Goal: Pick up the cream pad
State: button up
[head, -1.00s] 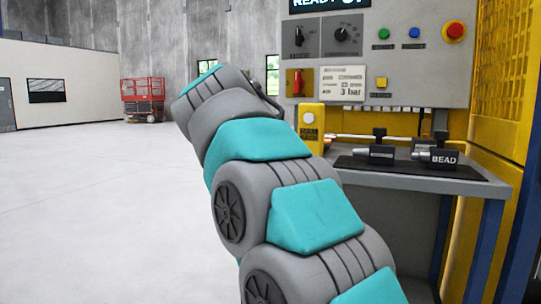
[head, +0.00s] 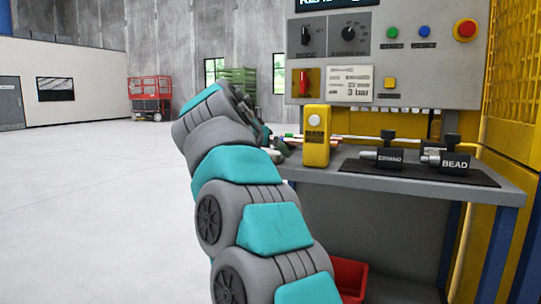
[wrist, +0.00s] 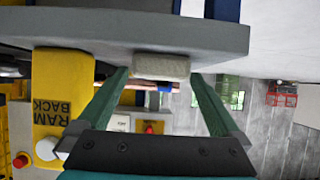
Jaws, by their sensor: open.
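The cream pad (wrist: 160,67) is a small pale block in the wrist view, where the picture is upside down. It rests at the edge of the grey bench top (wrist: 70,32). My gripper (wrist: 158,77) is open, with one green finger to each side of the pad in the picture. Whether the fingers reach around it or stop short is hard to tell. In the head view my arm hides most of the gripper, and I cannot make out the pad for certain.
A yellow RAM BACK block (head: 316,138) stands on the bench close to my gripper. Black EXPAND (head: 389,157) and BEAD (head: 450,161) tools lie on a dark mat farther right. A red bin (head: 349,277) is under the bench. Open floor lies to the left.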

aim_at(271, 152)
jog(key=shift+x, duration=0.85)
jog(key=c, duration=1.2)
jog(key=shift+o, duration=0.2)
jog(key=shift+r, duration=0.1)
jog(key=shift+r+p, duration=3.45)
jog(key=shift+r, duration=1.45)
